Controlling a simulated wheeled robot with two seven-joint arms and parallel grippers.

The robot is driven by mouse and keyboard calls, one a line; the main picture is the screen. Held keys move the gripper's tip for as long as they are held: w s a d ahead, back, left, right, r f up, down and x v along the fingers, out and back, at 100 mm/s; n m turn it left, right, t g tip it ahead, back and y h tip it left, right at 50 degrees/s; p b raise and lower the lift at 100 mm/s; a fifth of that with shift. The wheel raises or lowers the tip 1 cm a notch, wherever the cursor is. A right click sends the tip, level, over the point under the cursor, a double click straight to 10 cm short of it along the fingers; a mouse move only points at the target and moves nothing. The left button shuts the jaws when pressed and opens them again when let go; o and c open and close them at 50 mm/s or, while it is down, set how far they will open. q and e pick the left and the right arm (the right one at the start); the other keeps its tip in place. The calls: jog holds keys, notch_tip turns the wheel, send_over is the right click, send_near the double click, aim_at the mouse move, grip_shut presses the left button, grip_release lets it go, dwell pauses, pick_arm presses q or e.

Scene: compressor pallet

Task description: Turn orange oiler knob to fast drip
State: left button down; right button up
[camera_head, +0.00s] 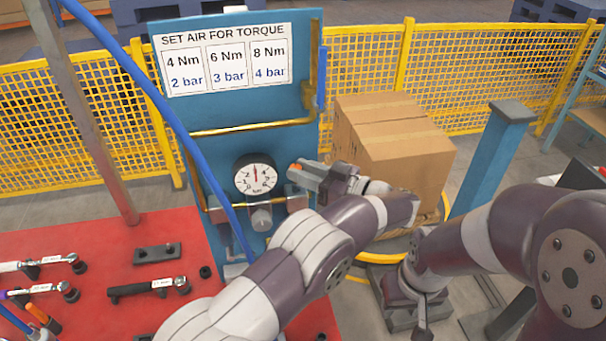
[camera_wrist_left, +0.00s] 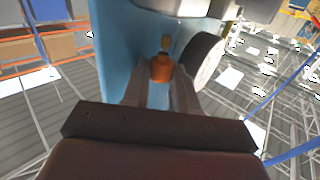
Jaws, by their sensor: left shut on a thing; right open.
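The orange oiler knob (camera_wrist_left: 161,69) sits between the two fingers of my left gripper (camera_wrist_left: 160,85) in the left wrist view, with a small yellowish piece beyond it. In the head view a bit of the orange knob (camera_head: 296,167) shows at the tips of my left gripper (camera_head: 304,174), right of the round gauge. My left gripper is shut on the knob, coming from the right. My right gripper (camera_head: 422,322) is open and empty at the lower right, pointing down. The knob's marks are not readable.
A blue panel (camera_head: 205,128) carries the pressure gauge (camera_head: 255,176), a grey regulator knob (camera_head: 261,217) and a torque sign (camera_head: 222,60). A blue hose (camera_head: 150,90) crosses in front. Cardboard boxes (camera_head: 400,150) stand behind my left gripper. Tools lie on the red table (camera_head: 110,240).

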pick_arm(q)
jog(key=shift+r, duration=0.2)
jog(key=c, duration=1.2)
grip_release()
jog(key=shift+o, duration=0.2)
jog(key=shift+s+d, duration=0.2)
jog(key=shift+w, duration=0.1)
